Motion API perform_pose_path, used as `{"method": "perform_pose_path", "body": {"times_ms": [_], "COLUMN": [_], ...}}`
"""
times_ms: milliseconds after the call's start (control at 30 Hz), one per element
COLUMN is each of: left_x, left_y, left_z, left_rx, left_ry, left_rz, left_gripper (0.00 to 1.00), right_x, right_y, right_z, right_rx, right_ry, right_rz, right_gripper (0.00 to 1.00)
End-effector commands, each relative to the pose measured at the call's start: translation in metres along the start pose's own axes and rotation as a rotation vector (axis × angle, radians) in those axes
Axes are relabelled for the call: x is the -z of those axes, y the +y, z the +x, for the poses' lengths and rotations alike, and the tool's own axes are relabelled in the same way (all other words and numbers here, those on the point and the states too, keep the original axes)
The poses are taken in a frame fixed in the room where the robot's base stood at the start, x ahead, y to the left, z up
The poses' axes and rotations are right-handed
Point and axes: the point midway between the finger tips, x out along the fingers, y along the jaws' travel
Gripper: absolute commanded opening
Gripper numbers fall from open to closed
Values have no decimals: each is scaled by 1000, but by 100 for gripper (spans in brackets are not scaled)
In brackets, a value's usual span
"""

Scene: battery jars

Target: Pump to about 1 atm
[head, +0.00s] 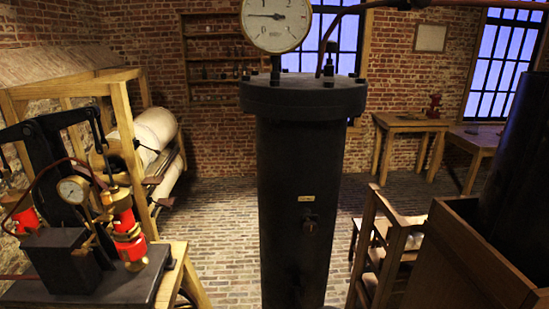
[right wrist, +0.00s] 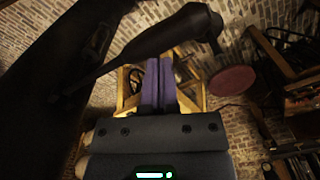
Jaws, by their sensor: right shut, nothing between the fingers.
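A large round white gauge (head: 276,22) stands on top of the tall black cylinder (head: 300,190) in the head view. Its needle points left, short of the 1 mark; the dial's top is cut off. At the left, a pump (head: 128,232) with red cylinders and a black upright frame stands on a wooden stand, with a small gauge (head: 73,190) whose reading is too small to tell. My right gripper (right wrist: 160,62) shows only in the right wrist view, shut and empty. A dark bar with a crosspiece (right wrist: 150,50) lies across that view above the fingertips; I cannot tell whether they touch. My left gripper is out of view.
A wooden box (head: 465,255) with a dark column stands at the right. A wooden chair (head: 372,245) is beside it. Tables (head: 410,122) stand by the back wall. Brick floor (head: 225,225) is open between the pump stand and the black cylinder.

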Motion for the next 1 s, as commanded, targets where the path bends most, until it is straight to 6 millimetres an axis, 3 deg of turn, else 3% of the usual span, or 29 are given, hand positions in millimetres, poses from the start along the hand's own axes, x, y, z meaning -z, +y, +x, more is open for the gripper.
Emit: {"method": "perform_pose_path", "body": {"times_ms": [200, 1000], "left_x": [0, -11], "left_y": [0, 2], "left_z": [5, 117], "left_rx": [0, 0], "left_ry": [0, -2], "left_rz": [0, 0], "left_gripper": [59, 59], "right_x": [0, 0], "right_y": [0, 0], "right_z": [6, 138], "right_rx": [0, 0], "right_ry": [0, 1], "right_rz": [0, 0], "right_gripper": [0, 0]}}
